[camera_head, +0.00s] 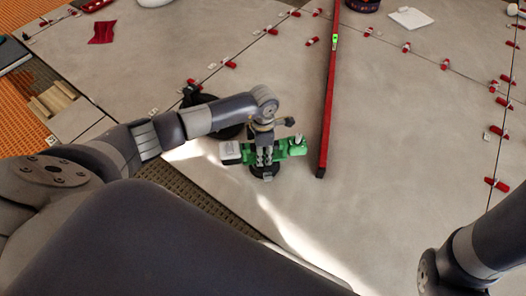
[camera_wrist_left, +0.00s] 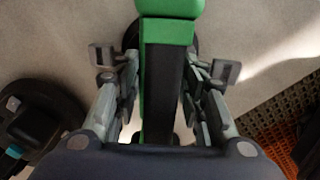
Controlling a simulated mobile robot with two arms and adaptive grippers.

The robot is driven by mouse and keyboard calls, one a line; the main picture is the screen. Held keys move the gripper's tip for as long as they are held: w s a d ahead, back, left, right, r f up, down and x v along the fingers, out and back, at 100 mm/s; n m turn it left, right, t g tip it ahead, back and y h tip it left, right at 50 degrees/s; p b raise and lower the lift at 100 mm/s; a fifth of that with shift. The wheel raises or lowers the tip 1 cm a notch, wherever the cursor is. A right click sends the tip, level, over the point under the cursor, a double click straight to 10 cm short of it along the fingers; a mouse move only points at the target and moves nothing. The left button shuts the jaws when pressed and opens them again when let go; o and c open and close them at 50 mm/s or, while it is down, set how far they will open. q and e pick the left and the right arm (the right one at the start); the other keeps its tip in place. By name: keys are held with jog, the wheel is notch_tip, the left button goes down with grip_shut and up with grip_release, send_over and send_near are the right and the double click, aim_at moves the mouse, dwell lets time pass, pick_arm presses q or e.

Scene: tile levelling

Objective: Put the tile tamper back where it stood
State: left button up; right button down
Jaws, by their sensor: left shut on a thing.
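The tile tamper (camera_head: 297,146) is a green and black tool with a pale, dark-edged block at its left end and a round black foot under it. My left gripper (camera_head: 264,157) is shut on its middle from above. In the left wrist view, the green and black body (camera_wrist_left: 168,32) runs between the two fingers of the left gripper (camera_wrist_left: 165,85), and part of the dark round foot shows behind it. I cannot tell whether the foot touches the tile. My right arm shows at the lower right, but its gripper is out of view.
A long red level (camera_head: 328,95) lies on the tiles just right of the tamper. A black round device (camera_head: 229,131) stands behind my left arm; it also shows in the left wrist view (camera_wrist_left: 38,122). Red wedges line the joints.

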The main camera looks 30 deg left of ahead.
pick_arm(q)
jog(key=o, duration=1.3)
jog(key=shift+r, duration=0.15)
jog(key=shift+o, duration=0.2)
